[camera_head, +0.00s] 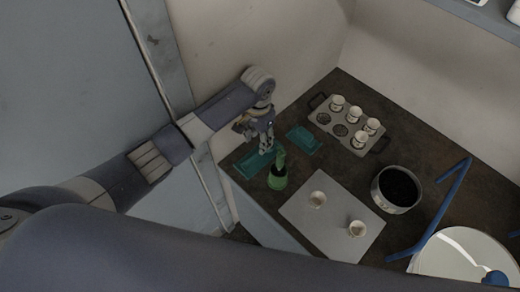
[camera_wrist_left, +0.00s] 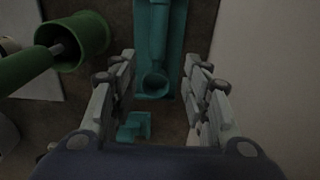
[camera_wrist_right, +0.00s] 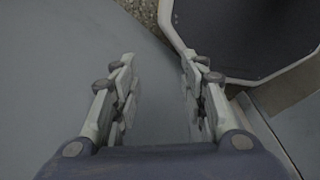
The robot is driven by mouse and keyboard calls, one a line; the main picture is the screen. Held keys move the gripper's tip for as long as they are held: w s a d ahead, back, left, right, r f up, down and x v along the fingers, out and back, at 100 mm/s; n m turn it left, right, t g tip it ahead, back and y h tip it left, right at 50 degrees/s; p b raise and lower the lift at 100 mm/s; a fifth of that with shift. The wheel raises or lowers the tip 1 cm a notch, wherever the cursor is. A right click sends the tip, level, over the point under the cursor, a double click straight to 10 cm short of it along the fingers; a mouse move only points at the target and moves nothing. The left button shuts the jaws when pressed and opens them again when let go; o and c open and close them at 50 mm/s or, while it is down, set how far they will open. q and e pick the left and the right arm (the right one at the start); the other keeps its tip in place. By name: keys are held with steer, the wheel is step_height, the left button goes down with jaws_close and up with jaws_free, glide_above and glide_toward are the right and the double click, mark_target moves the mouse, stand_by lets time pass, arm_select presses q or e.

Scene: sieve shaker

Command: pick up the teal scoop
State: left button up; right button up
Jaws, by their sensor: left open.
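The teal scoop (camera_wrist_left: 156,45) appears to lie along a teal tray (camera_wrist_left: 178,60), its rounded end towards my left gripper in the left wrist view. In the head view, the teal tray (camera_head: 247,166) lies near the table's left corner, partly hidden by my left gripper (camera_head: 266,150). The left gripper is open just above the tray's right end, pointing down. In the left wrist view nothing is held between its fingers (camera_wrist_left: 160,100). My right gripper (camera_wrist_right: 158,95) is open and empty, seen only in the right wrist view.
A green container (camera_head: 277,180) stands close beside the left gripper; it also shows in the left wrist view (camera_wrist_left: 88,38). Another teal piece (camera_head: 303,140) lies to the right. A wall rises behind.

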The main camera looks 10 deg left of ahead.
mark_target(258, 155)
arm_select(q)
steer(key=shift+s+f, duration=0.15)
steer(key=shift+f, duration=0.9)
step_height(258, 155, down, 4)
steer(key=shift+d+f+p, duration=0.1)
steer(key=shift+d+p, duration=0.05)
steer(key=shift+p, duration=0.65)
steer(key=shift+f, duration=0.35)
steer(key=shift+c, duration=1.4)
jaws_close()
arm_select(e)
steer(key=shift+s+a+r, duration=0.1)
steer(key=shift+s+r, duration=0.4)
steer(key=shift+r, duration=0.35)
